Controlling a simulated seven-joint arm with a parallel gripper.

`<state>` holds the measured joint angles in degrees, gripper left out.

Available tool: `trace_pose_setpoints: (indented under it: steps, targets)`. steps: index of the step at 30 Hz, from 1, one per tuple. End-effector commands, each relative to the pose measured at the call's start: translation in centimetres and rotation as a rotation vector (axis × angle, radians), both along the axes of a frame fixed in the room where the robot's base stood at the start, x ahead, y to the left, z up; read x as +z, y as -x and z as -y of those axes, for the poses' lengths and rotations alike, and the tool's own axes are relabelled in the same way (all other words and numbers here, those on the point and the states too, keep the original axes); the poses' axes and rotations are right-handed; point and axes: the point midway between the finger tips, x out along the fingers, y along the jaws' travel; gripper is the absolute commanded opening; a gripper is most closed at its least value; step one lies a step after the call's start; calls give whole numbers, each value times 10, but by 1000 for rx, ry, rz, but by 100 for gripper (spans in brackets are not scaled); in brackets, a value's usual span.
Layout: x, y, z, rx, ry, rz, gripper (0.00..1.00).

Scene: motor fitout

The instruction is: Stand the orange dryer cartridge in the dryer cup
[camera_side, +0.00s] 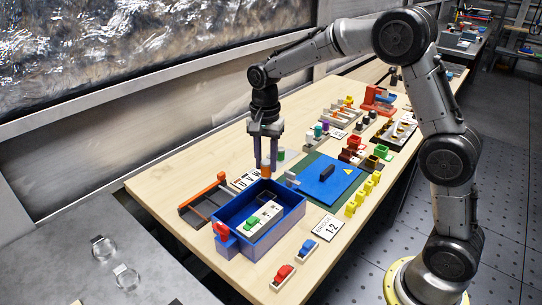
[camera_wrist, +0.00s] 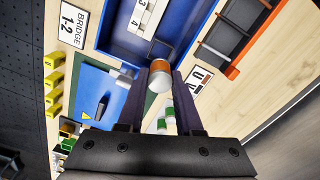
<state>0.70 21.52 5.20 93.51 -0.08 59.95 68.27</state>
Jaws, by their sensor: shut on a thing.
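My gripper (camera_side: 266,169) is shut on the orange dryer cartridge (camera_side: 266,174), a short cylinder with an orange band and a white end. In the wrist view the cartridge (camera_wrist: 160,76) sits between the fingertips of my gripper (camera_wrist: 163,84). It is held in the air near the back edge of the blue open box (camera_side: 285,229). In the wrist view the blue box (camera_wrist: 118,28) is beyond the fingertips. A dark square outline shows on its floor. I cannot tell for sure which feature is the dryer cup.
A white numbered block (camera_side: 262,222) with a green piece lies in the box. A dark tray with an orange end (camera_side: 207,198) is to its left. A blue plate (camera_side: 325,180) and yellow blocks (camera_side: 362,195) are to the right. Red (camera_side: 283,273) and blue (camera_side: 307,247) pieces lie in front.

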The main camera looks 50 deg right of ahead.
Motion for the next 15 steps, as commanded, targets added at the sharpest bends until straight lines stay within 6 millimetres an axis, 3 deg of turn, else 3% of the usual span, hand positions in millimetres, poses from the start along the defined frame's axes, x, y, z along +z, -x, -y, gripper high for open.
trace_pose_setpoints:
  steps: [7,15]
  targets:
    - [0,0,1,-2,0,1,0]
    - [-20,0,1,-2,0,0,0]
